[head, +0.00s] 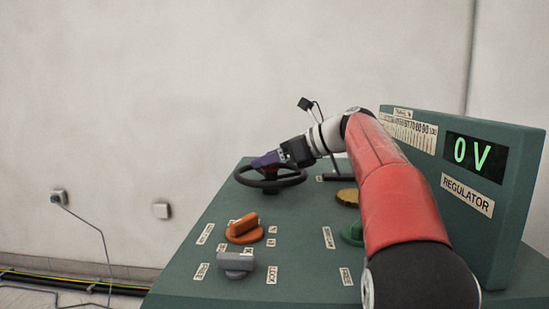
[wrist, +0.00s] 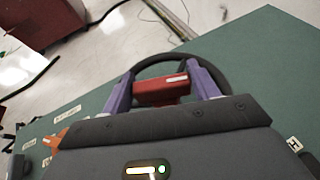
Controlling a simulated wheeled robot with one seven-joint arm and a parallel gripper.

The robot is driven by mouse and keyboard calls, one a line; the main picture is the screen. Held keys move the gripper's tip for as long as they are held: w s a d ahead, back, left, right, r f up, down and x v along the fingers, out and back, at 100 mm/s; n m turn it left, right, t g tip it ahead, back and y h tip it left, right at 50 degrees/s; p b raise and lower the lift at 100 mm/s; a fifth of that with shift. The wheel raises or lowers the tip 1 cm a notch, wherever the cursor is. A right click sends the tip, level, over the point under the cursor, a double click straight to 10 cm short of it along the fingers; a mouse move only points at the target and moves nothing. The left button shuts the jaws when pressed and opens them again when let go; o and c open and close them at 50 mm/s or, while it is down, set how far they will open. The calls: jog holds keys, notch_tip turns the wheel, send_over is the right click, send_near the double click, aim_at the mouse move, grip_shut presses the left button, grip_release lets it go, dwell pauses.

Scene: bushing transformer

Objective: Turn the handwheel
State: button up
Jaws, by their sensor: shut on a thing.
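The handwheel (head: 283,184) is a dark ring lying flat near the far left edge of the green console top. My gripper (head: 266,160) comes in from the right, with its purple fingers at the wheel. In the wrist view the two purple fingers (wrist: 163,88) are spread to either side of a red piece, with the dark handwheel rim (wrist: 183,56) curving beyond them. The gripper is shut on the handwheel; the exact contact is partly hidden by the gripper body.
The console top (head: 205,285) bears an orange knob (head: 244,228), a grey knob (head: 236,262) and a green knob (head: 352,234), partly behind my arm. A raised panel with a display (head: 474,156) reading 0V stands at right. Air left of the console is free.

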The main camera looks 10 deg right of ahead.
aim_at(301, 174)
jog(key=o, duration=1.4)
jog(key=shift+v, duration=3.9)
jog(key=shift+c, duration=0.5)
